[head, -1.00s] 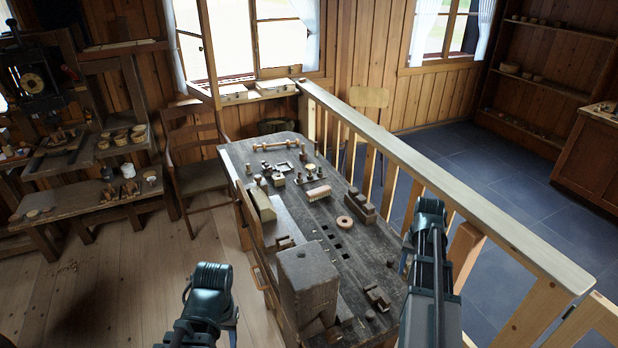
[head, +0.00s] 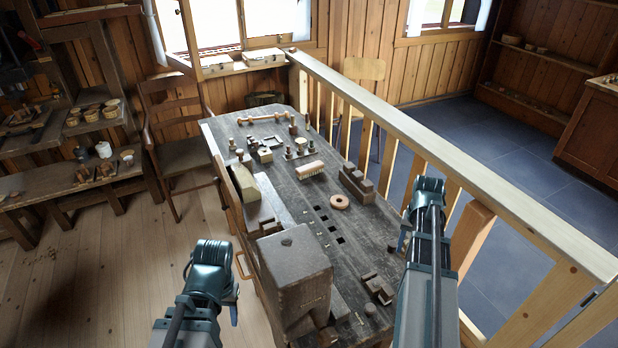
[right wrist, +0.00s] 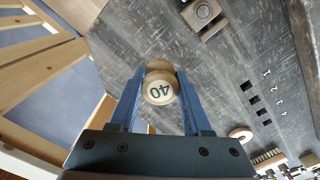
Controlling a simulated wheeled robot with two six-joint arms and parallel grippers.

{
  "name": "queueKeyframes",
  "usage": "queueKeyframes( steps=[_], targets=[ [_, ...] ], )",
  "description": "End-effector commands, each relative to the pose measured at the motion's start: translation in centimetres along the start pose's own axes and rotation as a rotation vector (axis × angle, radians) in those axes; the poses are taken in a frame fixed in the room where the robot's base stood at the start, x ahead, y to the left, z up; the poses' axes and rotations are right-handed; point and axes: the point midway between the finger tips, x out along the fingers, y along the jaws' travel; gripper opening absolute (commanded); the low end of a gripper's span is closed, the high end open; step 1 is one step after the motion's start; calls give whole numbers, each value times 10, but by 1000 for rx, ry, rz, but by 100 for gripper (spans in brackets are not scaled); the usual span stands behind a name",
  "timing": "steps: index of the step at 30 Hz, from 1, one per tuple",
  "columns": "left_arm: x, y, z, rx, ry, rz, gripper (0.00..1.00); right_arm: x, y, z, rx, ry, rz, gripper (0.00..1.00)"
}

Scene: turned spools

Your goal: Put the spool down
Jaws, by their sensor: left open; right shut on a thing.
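In the right wrist view a pale wooden spool (right wrist: 160,85), its round end marked 40, sits between the two blue fingers of my right gripper (right wrist: 158,92), which is shut on it. Dark bench surface shows behind it. In the head view my right gripper (head: 404,238) is at the bench's right edge, mostly hidden by its own arm, and the spool cannot be seen. My left gripper (head: 228,302) is open and empty, left of the bench over the floor. The grey workbench (head: 365,235) has a row of small square holes (head: 332,228), numbered in the wrist view.
A large wooden block (head: 295,275) stands at the bench's near left. A pale ring (head: 339,201), a brush (head: 310,170) and a dark stepped block (head: 356,185) lie mid-bench. Small wooden parts (head: 378,288) lie near my right arm. A wooden railing (head: 450,170) runs along the right.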

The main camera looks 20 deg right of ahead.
Motion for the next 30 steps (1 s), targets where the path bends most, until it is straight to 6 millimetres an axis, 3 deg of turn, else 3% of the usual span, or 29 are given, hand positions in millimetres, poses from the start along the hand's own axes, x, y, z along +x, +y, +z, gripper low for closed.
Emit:
queueKeyframes(
  steps=[1,3,9,14,17,20,23,27,30],
  targets=[
    [20,2,-1,1,0,0,50,21,0,0,0,0,0,0],
    [38,4,-2,1,0,0,50,38,0,0,0,0,0,0],
    [75,7,-4,2,0,-1,50,75,0,0,0,0,0,0],
    [84,8,-5,3,0,-1,50,84,-1,0,-2,0,0,0],
    [76,7,-4,3,0,-1,50,77,-14,-3,-24,0,0,0],
    [59,6,-4,3,0,-1,50,59,-46,-8,-80,0,0,0],
    [39,4,-2,3,0,-1,50,39,-90,-10,-156,0,0,0],
    [17,2,-1,3,0,-1,50,17,-152,-6,-257,0,0,0],
    [6,0,0,3,0,-1,50,6,-185,-1,-313,0,0,0]
  ],
)
